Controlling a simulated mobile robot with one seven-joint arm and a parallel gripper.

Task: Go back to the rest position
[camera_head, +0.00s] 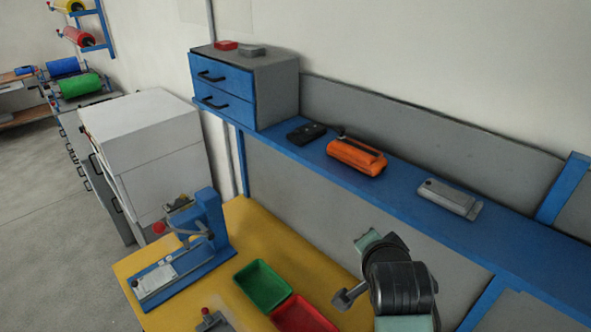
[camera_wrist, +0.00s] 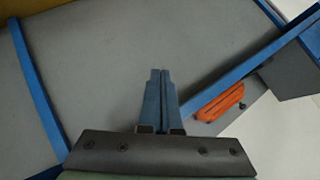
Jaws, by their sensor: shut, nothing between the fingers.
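My gripper (camera_wrist: 160,72) is in the middle of the wrist view, its two blue fingers shut together with nothing between them. It is held up in front of the grey back panel, apart from any object. In the head view, part of my arm shows at the lower right, over the yellow table (camera_head: 235,222); the fingertips cannot be made out there.
A blue shelf (camera_head: 400,205) carries an orange tool (camera_head: 356,157), a grey device (camera_head: 449,198), a black item (camera_head: 307,133) and a drawer box (camera_head: 270,90). On the table are a blue press (camera_head: 208,222), a green tray (camera_head: 262,287) and a red tray (camera_head: 303,314).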

